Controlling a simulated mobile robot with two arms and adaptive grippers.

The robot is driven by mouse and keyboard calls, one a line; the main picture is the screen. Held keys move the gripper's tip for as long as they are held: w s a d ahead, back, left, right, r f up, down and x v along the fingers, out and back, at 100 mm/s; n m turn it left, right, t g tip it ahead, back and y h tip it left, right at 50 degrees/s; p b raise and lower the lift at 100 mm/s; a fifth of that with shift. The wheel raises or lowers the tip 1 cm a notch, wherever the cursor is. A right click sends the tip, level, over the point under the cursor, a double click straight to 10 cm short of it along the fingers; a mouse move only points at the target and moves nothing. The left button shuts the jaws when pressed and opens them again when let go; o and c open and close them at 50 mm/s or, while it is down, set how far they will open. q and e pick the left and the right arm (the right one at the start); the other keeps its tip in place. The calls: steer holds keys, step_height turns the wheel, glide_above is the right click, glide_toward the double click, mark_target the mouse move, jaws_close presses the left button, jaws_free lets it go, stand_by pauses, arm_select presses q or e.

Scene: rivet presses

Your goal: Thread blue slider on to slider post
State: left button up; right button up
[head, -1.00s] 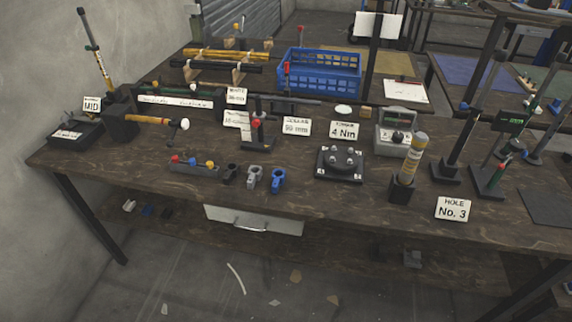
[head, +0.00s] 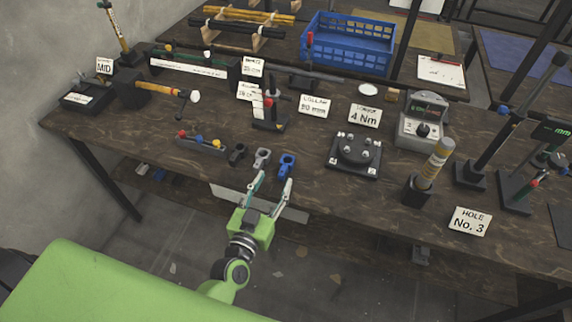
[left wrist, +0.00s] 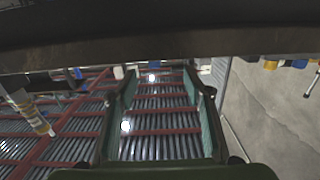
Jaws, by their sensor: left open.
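The blue slider (head: 286,165) stands at the front of the workbench, at the right end of a row with a grey slider (head: 261,158) and a black slider (head: 237,153). My left gripper (head: 275,181) is open and empty at the bench's front edge, its fingertips just in front of the blue and grey sliders in the picture. The left wrist view also shows the open fingers (left wrist: 165,90) with nothing between them; no blue slider is clear there. A short post with a red knob (head: 268,106) stands behind the sliders. I cannot tell which upright is the slider post.
A rack with coloured knobs (head: 201,142) lies left of the sliders. A black fixture with bolts (head: 354,153) and a yellow-banded cylinder (head: 434,165) stand to the right. Tall black stands (head: 492,147) are at far right. A drawer (head: 232,196) hangs under the front edge.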

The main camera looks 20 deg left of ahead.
mark_target(285, 165)
arm_select(q)
steer(key=w, duration=0.2)
steer(key=shift+w+d+f, duration=0.1)
steer(key=shift+w, duration=0.3)
steer(key=shift+w+d+f+p, duration=0.1)
steer(key=shift+w+d, duration=0.05)
steer(key=shift+w, duration=0.7)
steer(key=shift+w+d+f+p, duration=0.1)
steer(key=shift+w, duration=0.8)
steer(key=shift+w+d+f+p, duration=0.1)
steer(key=shift+w+d, duration=0.05)
steer(key=shift+w, duration=0.7)
steer(key=shift+r, duration=0.1)
steer(key=c, duration=1)
